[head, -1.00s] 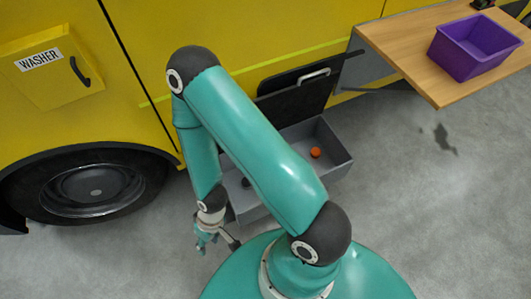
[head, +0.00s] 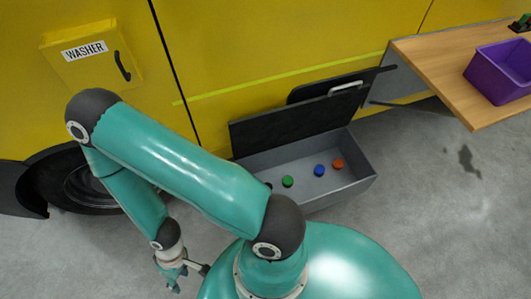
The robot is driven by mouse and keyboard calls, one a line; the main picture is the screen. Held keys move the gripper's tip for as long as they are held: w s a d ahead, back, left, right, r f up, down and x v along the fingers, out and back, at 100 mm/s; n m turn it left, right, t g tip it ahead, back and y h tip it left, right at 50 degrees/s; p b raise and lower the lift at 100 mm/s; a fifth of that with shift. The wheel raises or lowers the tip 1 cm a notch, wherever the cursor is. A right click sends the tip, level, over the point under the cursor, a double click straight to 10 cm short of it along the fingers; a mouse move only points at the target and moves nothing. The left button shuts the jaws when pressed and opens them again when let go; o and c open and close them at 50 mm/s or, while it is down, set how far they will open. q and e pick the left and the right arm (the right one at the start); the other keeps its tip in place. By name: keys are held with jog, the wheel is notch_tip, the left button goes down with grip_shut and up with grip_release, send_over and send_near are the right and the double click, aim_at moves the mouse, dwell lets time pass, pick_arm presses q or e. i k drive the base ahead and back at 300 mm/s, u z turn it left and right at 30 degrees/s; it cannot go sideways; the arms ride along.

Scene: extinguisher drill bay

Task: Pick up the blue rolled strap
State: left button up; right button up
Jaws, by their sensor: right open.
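The blue rolled strap (head: 319,170) lies in the open grey tray (head: 345,188) at the foot of the yellow vehicle in the head view. It is between a green roll (head: 288,181) on its left and an orange roll (head: 338,164) on its right. My right gripper (head: 172,277) is open and appears empty, low at the left, outside the tray and well apart from the strap. My left gripper is not in view.
A black lid (head: 290,122) stands raised behind the tray. A dark item at the tray's left is partly hidden by my arm. A wooden shelf (head: 440,80) with a purple bin (head: 495,80) juts out at upper right. The grey floor right of the tray is clear.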

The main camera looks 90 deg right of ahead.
aim_at(320, 170)
jog(key=z, duration=0.1)
jog(key=k, duration=1)
jog(key=u, duration=1.2)
jog(key=i, duration=0.1)
jog(key=z, duration=3.05)
jog(key=i, duration=0.6)
jog(key=u, duration=0.45)
jog(key=k, duration=0.85)
jog(key=z, duration=0.15)
jog(key=i, duration=0.6)
jog(key=z, duration=0.05)
